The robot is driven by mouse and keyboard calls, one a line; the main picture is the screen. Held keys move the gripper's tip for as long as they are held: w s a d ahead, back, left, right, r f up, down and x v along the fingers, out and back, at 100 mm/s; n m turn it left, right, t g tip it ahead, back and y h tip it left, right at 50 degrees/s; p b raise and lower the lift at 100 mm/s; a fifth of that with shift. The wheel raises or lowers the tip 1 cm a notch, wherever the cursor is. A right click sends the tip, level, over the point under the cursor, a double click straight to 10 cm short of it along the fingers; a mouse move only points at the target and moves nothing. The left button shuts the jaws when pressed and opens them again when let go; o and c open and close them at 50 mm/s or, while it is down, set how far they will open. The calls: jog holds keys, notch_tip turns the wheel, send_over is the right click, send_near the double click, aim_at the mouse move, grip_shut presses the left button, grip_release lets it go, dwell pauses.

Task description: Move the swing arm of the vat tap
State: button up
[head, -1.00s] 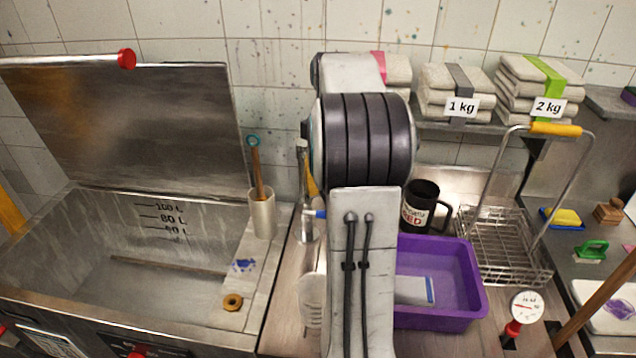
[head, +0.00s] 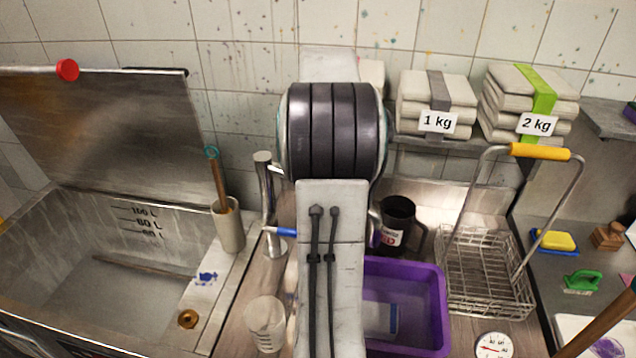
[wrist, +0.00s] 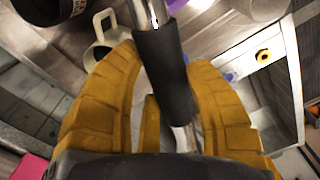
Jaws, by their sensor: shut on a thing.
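The vat tap (head: 265,200) is an upright steel post with a blue lever (head: 281,231), just right of the vat (head: 120,290) in the head view. My own arm covers what lies right of the post, and my gripper is hidden there. The tube runs from the top edge down between the fingers.
A clear beaker (head: 265,325) stands in front of the tap. A utensil holder (head: 228,225) and a brass ring (head: 188,319) are on the vat's ledge. Right of my arm are a black mug (head: 397,222), a purple tub (head: 430,290) and a wire basket (head: 485,270).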

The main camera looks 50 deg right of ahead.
jog(key=shift+w+d+n+p, duration=0.2)
jog(key=shift+d+n+p, duration=0.15)
jog(key=shift+d+n, duration=0.45)
jog(key=shift+d, duration=0.1)
jog(key=o, duration=1.3)
jog(key=shift+w, duration=0.1)
notch_tip(320, 180, up, 12)
dwell(0.3)
